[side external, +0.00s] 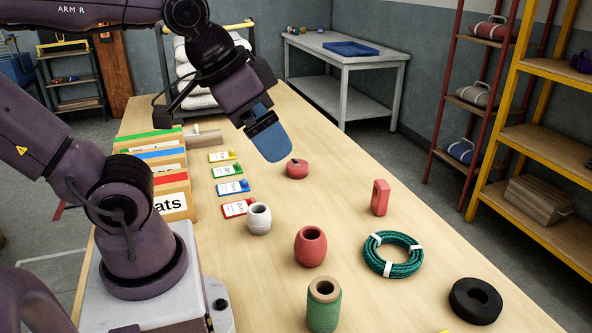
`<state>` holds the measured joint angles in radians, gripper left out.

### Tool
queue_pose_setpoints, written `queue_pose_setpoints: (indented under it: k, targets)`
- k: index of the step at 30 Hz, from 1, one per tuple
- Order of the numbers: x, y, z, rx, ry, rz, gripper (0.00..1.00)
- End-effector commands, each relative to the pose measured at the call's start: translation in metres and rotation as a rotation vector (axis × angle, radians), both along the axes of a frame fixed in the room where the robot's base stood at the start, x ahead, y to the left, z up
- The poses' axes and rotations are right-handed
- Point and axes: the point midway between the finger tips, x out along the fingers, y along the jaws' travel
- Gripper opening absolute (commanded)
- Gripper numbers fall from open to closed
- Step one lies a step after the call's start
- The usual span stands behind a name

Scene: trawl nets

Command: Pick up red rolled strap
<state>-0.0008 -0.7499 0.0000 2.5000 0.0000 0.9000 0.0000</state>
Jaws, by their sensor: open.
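A small red round roll (297,169), which looks like the rolled strap, lies flat on the wooden table (345,240). A small dark spot shows on its top. My gripper (275,150) is above the table, just left of the roll and apart from it, tilted with its blue finger pointing down and to the right. The gripper is open and nothing shows in it. One finger hides the other from this side.
A red block with a slot (380,197), a red barrel float (310,247), a white float (259,218), a green spool (323,308), a green rope coil (393,270) and a black ring (475,301) stand nearer. Labelled bins (175,205) and tags (230,188) are left. The table beyond the roll is clear.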

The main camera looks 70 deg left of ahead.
Motion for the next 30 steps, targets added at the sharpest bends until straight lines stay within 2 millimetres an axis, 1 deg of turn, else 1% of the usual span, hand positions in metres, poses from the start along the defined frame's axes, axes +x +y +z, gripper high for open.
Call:
queue_pose_setpoints:
  k: [2, 5, 7, 8, 11, 16, 20, 21, 23, 24, 26, 27, 29, 30]
  targets:
    - [0.001, 0.002, -0.004, 0.0, 0.021, 0.008, 1.0]
    - [0.005, 0.006, -0.02, -0.006, 0.1, 0.028, 1.0]
    - [0.012, 0.013, -0.034, -0.006, 0.179, 0.049, 1.0]
    - [0.015, 0.018, -0.04, 0.006, 0.217, 0.058, 1.0]
    - [0.025, 0.044, -0.064, 0.085, 0.348, 0.068, 1.0]
    - [0.039, 0.1, -0.103, 0.282, 0.564, 0.037, 1.0]
    - [0.047, 0.149, -0.132, 0.459, 0.727, -0.038, 1.0]
    - [0.048, 0.165, -0.141, 0.515, 0.777, -0.07, 1.0]
    - [0.052, 0.188, -0.155, 0.603, 0.851, -0.129, 1.0]
    - [0.054, 0.204, -0.165, 0.661, 0.898, -0.174, 1.0]
    - [0.058, 0.227, -0.179, 0.749, 0.967, -0.253, 1.0]
    - [0.061, 0.242, -0.189, 0.81, 1.01, -0.312, 1.0]
    - [0.066, 0.263, -0.205, 0.9, 1.071, -0.415, 1.0]
    - [0.071, 0.278, -0.215, 0.961, 1.109, -0.492, 1.0]
